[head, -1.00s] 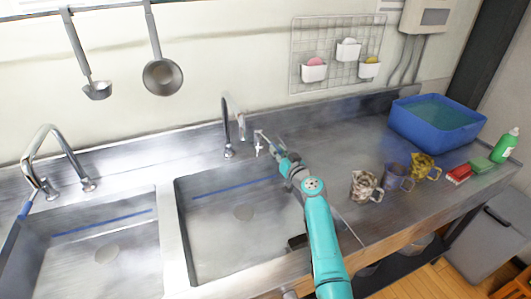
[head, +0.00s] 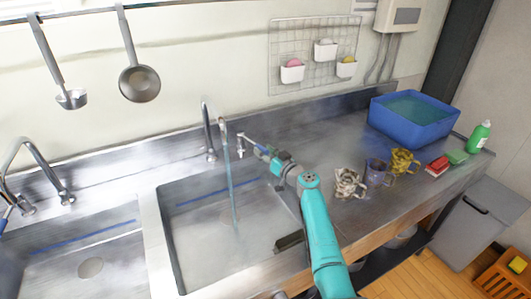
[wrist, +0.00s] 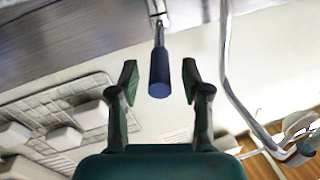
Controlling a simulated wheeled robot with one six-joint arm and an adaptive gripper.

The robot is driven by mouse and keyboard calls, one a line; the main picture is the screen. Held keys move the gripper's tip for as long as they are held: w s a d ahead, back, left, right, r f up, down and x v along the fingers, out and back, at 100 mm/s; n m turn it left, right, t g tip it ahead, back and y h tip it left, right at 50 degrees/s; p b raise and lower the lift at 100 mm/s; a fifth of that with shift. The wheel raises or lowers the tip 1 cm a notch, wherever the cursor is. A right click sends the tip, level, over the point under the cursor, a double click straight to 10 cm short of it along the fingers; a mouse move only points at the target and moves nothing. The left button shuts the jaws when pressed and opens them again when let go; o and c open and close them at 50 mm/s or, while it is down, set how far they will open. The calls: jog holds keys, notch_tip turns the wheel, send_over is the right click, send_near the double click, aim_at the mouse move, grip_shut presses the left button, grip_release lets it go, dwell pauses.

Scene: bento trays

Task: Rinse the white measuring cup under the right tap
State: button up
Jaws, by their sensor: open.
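The white measuring cup (head: 349,183), a pale jug with dark blotches, stands upright on the counter right of the right basin. The right tap (head: 208,135) has a tall curved spout, and a stream of water (head: 230,185) falls from it into the right basin. My gripper (head: 258,149) is open at the tap's lever (head: 242,142), away from the cup. In the wrist view, the lever's dark blue end (wrist: 159,75) lies between my open fingers with gaps on both sides. The tap's spout (wrist: 230,75) shows to the right there.
A purple-grey jug (head: 377,173) and a yellow jug (head: 401,161) stand beside the white cup. A red sponge (head: 437,166), green sponge (head: 456,157), green bottle (head: 480,137) and blue tub (head: 412,130) are farther right. The left tap (head: 38,165) is over the left basin.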

jog(key=shift+d, duration=0.1)
jog(key=v, duration=1.1)
jog(key=shift+s+d, duration=0.25)
jog(key=shift+s, duration=0.1)
